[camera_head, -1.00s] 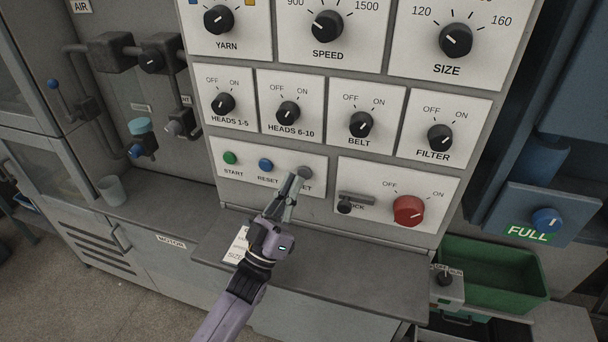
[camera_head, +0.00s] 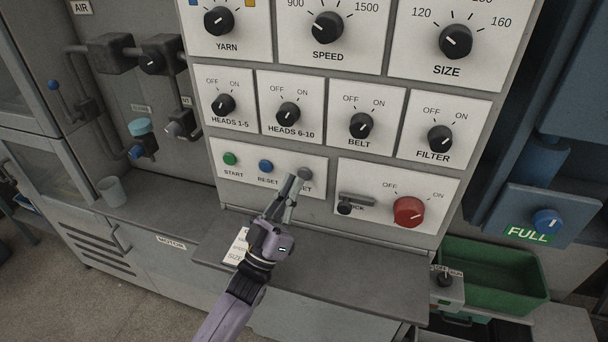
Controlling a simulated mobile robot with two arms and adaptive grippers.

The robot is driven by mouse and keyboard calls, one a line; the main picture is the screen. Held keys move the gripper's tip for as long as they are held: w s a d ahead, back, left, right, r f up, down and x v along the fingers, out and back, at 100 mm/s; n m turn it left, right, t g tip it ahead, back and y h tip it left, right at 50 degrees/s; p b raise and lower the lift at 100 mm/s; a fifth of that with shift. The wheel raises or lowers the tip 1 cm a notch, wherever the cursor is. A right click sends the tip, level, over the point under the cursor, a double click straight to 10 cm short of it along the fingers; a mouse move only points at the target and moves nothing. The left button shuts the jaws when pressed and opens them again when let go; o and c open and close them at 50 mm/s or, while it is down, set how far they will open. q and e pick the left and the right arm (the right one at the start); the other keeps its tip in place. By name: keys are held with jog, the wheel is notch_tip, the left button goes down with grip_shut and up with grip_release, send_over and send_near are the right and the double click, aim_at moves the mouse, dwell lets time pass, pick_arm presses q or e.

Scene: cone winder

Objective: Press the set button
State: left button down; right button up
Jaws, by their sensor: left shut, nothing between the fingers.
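The set button (camera_head: 305,173) is a grey round button at the right end of the white panel with START and RESET. The green start button (camera_head: 230,159) and the blue reset button (camera_head: 266,166) sit to its left. My left gripper (camera_head: 292,178) is shut and empty. Its tips are just left of and below the set button in the picture and cover part of its label. I cannot tell whether they touch the panel. My right gripper is not in view.
A red rotary switch (camera_head: 408,211) and a small lock lever (camera_head: 356,199) are on the panel to the right. A grey shelf (camera_head: 350,283) juts out below. Several black knobs are above. A green bin (camera_head: 490,277) stands at lower right.

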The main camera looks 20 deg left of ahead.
pick_arm(q)
jog(key=shift+w, duration=0.15)
jog(key=shift+w, duration=0.3)
jog(key=shift+w+b, duration=0.4)
jog(key=shift+b, duration=0.05)
dwell(0.7)
dwell(0.3)
jog(key=shift+s+p, duration=0.35)
jog(key=shift+s, duration=0.5)
jog(key=s+p, duration=0.2)
jog(key=s, duration=0.3)
